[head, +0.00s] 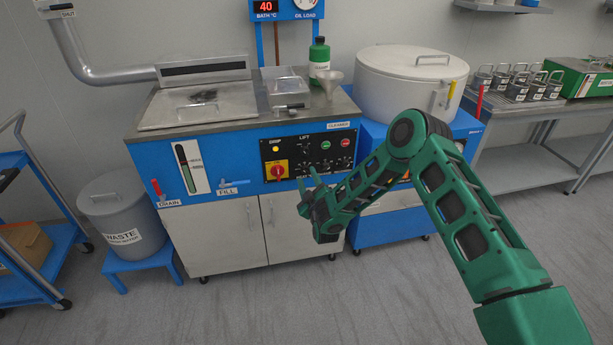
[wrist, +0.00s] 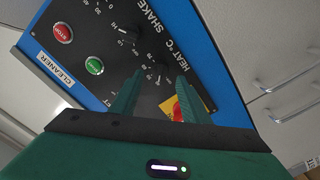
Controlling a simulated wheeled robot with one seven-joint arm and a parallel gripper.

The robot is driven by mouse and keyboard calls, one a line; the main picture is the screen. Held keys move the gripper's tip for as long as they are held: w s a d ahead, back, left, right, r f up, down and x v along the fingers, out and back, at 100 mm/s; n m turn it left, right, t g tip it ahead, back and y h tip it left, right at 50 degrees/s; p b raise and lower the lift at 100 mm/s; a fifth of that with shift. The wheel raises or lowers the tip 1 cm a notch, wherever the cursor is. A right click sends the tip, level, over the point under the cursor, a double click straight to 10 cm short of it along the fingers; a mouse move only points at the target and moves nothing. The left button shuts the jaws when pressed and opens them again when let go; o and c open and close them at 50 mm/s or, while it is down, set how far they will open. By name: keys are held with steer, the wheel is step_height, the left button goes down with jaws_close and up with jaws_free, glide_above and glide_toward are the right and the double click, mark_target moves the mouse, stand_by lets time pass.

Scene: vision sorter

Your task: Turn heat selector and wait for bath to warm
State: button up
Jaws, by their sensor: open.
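The heat selector (wrist: 157,70) is a small dark knob with a numbered scale, under the words HEAT °C on the black control panel (head: 308,152). My gripper (head: 308,177) is in front of the panel's lower part. In the wrist view my gripper (wrist: 160,76) is open, its two green fingers pointing at the panel on either side of the heat knob's area. I cannot tell whether they touch it; nothing shows held. The red bath display (head: 265,7) reads 40. In the head view my gripper partly hides the lower panel.
On the panel are a yellow-and-red main switch (head: 276,170), a green button (wrist: 94,65) and a red STOP button (wrist: 62,33). A lidded white pot (head: 408,85) stands right of the bath. A FILL lever (head: 233,183) sticks out left. The floor in front is clear.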

mark_target(305, 172)
steer(key=shift+x, duration=1.65)
steer(key=c, duration=1)
steer(key=shift+s, duration=0.1)
